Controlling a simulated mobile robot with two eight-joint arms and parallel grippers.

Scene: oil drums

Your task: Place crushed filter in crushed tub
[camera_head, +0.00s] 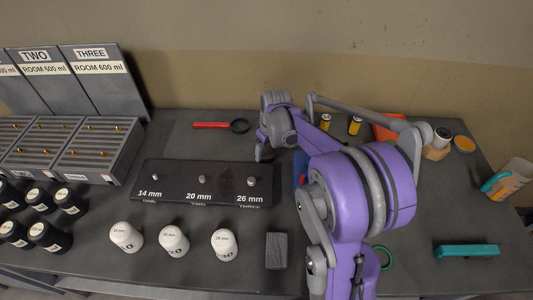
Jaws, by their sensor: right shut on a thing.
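My right arm, purple and grey, comes in from the bottom right and reaches over the table. My right gripper (264,153) is small in the picture, pointing down just behind the right end of a black plate. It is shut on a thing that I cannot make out. No thing is clearly readable as the crushed filter or the crushed tub. An orange-red container (389,120) at the back right is partly hidden by my arm. A blue and red thing (299,168) shows only in part beside my arm. My left gripper is not in view.
Several white jars (174,241) and a grey block (276,251) stand in front. Ridged trays (97,150) and black jars fill the left.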

